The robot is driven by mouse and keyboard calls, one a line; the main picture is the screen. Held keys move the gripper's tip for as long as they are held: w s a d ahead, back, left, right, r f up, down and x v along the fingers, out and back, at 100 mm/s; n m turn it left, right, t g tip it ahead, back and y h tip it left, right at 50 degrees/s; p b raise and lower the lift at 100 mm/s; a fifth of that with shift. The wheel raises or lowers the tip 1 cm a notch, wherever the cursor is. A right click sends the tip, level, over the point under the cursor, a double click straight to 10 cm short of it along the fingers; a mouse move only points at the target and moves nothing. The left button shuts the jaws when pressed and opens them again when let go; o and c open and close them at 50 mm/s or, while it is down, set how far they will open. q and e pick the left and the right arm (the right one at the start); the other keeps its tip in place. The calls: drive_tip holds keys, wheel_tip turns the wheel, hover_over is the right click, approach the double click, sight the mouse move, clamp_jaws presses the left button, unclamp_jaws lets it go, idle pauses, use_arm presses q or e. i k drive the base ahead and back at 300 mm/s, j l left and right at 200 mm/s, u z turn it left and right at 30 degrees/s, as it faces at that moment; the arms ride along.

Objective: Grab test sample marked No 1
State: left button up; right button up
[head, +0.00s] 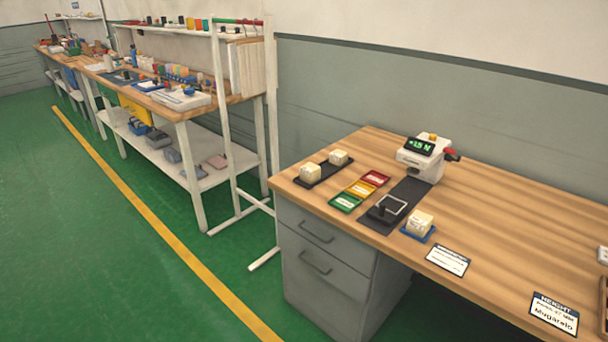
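Several small cream foam-like blocks stand on the wooden desk (500,235), and I cannot read a number on any of them. One block (310,173) and another block (339,158) stand apart on a long black mat (325,168) at the desk's left. A third block (420,222) stands on a small blue tray (408,235) near the front edge, with faint marks on its side. Neither of my grippers is in view.
A white device with a green display (421,151) stands on the desk, with a dark strip (403,197) before it. Red, yellow and green trays (360,189) and two label cards (447,260) lie nearby. Workbenches (190,112) line the wall. The green floor (90,250) is clear at left.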

sight(337, 157)
drive_tip(key=i+j+z, duration=0.15)
drive_tip(key=z, duration=0.25)
drive_tip(key=i+j+z, duration=0.15)
drive_tip(key=z, duration=0.3)
drive_tip(key=i+j+z, duration=0.1)
drive_tip(key=j+z, duration=0.3)
drive_tip(key=i+l, duration=0.05)
drive_tip(key=l, duration=0.05)
